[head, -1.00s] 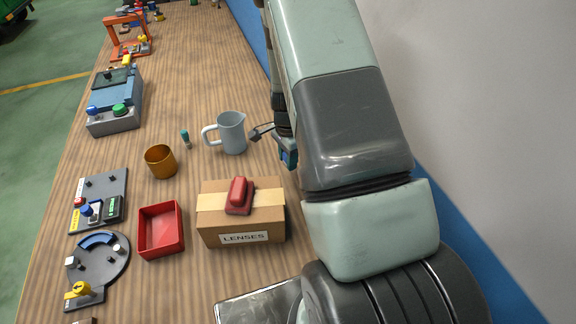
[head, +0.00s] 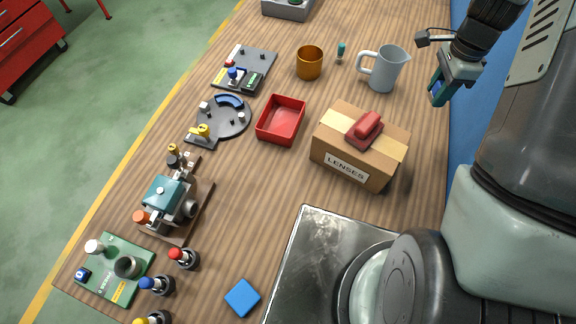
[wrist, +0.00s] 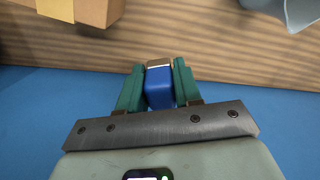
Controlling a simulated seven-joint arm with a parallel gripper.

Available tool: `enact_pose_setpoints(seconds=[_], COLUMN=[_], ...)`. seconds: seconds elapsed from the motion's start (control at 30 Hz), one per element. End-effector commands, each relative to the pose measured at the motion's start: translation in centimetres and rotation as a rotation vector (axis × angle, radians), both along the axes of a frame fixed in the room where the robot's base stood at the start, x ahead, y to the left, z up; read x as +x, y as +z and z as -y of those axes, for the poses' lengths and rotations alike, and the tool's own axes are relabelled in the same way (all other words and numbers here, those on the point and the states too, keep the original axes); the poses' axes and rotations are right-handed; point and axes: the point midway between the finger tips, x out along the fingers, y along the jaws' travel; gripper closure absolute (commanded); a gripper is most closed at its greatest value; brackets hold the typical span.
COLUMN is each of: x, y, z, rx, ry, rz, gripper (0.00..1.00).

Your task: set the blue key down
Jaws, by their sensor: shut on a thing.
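My gripper (head: 440,92) hangs at the right edge of the wooden table, to the right of the grey jug. In the wrist view its two teal fingers (wrist: 159,72) are shut on the blue key (wrist: 160,88). The key is a blue block with a metallic-looking band at its far end. It sits between the fingers, with the blue strip beside the table behind it. In the head view the key is too small and covered to tell apart from the fingers.
The grey jug (head: 386,70) and the cardboard LENSES box (head: 347,165), with a red object (head: 366,130) on top, are nearest. A red tray (head: 281,121) and an orange cup (head: 309,63) stand further left. A blue square (head: 242,298) lies on bare wood at the front.

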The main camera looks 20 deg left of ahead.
Motion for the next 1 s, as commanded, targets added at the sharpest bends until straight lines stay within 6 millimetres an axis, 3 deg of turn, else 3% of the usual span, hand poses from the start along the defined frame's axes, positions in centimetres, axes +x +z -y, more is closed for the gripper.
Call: enact_pose_setpoints(seconds=[0.27, 0.43, 0.57, 0.7, 0.8, 1.0], x=[-1.1, -3.7, -7.2, -12.1, -15.6, -20.8], y=[0.0, 0.0, 0.0, 0.0, 0.0, 0.0], z=[-7.6, -15.2, -21.4, -27.2, -30.3, -33.7], rx=[0.000, -0.001, 0.000, 0.000, 0.000, 0.000], ry=[0.198, 0.413, 0.612, 0.832, 0.970, 1.163], rz=[0.001, 0.000, 0.001, 0.002, 0.001, 0.003], gripper=[0.96, 0.96, 0.96, 0.96, 0.96, 0.96])
